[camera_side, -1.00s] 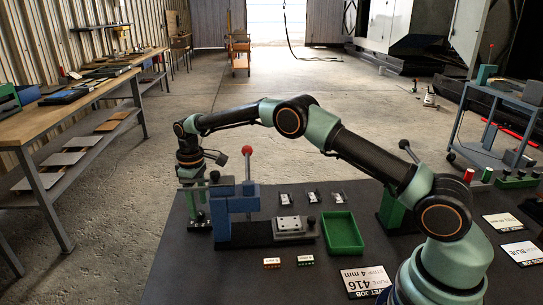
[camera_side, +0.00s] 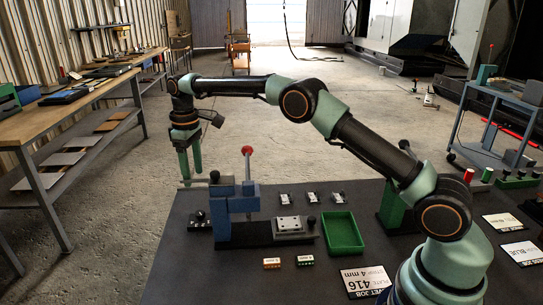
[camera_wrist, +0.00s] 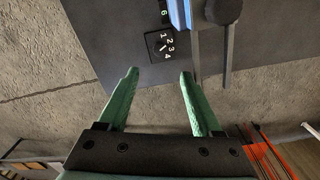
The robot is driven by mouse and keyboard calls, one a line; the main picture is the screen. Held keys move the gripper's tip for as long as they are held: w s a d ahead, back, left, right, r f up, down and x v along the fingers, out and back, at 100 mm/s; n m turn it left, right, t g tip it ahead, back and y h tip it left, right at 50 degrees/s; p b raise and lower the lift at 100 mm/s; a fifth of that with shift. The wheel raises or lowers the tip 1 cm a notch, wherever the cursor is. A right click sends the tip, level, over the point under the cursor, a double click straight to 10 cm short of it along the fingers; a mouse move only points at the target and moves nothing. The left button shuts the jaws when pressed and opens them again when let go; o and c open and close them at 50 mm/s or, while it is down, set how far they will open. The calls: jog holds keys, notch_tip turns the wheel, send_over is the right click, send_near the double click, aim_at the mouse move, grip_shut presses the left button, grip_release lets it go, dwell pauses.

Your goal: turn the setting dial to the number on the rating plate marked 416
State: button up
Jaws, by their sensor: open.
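The setting dial (camera_wrist: 160,44) is a small black square with white numbers 1 to 4 and a pale pointer mark, which seems to slant toward the 4. It also shows in the side view as a small dark block (camera_side: 199,221) at the mat's left edge. My gripper (camera_side: 191,178) is open and empty, raised above and beyond the dial. In the wrist view its green fingertips (camera_wrist: 159,73) are apart, with the dial just past the gap between them. The rating plate marked 416 (camera_side: 366,282) lies at the front, partly hidden by my base; "4 mm" is legible.
A blue press (camera_side: 236,203) with a red-knobbed lever stands right of the dial. A green tray (camera_side: 342,233) and several small parts lie further right. Other plates (camera_side: 521,252) lie at the far right. Bare floor lies left of the mat.

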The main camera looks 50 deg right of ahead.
aim_at(200, 213)
notch_tip(200, 213, down, 12)
jog(key=m, duration=1.2)
jog(key=shift+f, duration=0.1)
